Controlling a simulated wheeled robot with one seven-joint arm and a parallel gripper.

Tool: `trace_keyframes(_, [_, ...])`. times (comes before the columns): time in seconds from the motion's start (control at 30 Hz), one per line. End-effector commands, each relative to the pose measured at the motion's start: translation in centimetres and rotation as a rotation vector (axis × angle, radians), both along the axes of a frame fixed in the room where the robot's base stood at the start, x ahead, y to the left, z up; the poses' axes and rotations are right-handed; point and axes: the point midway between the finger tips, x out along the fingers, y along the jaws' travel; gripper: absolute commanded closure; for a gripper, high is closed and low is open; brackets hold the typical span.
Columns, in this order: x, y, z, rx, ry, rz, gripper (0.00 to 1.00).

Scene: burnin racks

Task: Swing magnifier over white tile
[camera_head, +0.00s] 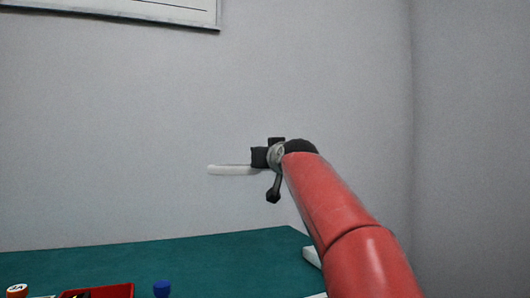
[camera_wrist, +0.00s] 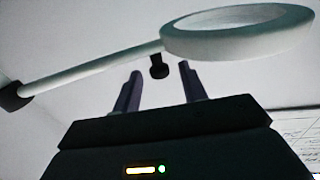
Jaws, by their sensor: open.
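The magnifier is a white ring (camera_wrist: 238,32) on a pale rod (camera_wrist: 95,70) that runs left to a black joint (camera_wrist: 13,96) in the wrist view. A small black knob (camera_wrist: 157,66) hangs below the rod near the ring. My gripper (camera_wrist: 160,70) is open, and the knob appears between its two dark fingers; I cannot tell whether they touch it. In the head view the ring is a thin white edge (camera_head: 232,170) left of the dark wrist parts at the end of my red arm.
A green work surface (camera_head: 170,262) lies low in the head view. A red tray (camera_head: 122,291), a blue-topped item (camera_head: 162,288) and an orange-and-white item (camera_head: 17,290) stand at its lower left. A framed board (camera_head: 120,10) hangs on the grey wall.

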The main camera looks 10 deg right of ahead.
Motion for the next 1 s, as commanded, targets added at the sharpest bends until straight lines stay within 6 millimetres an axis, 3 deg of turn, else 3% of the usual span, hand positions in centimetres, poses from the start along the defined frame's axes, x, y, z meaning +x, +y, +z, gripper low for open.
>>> trace_keyframes(0.37, [0.78, 0.09, -0.06, -0.001, 0.0, 0.0, 0.58])
trace_keyframes(0.7, [0.76, 0.08, -0.07, -0.001, 0.001, 0.0, 1.0])
trace_keyframes(1.0, [0.62, 0.11, -0.13, 0.0, 0.001, 0.005, 1.0])
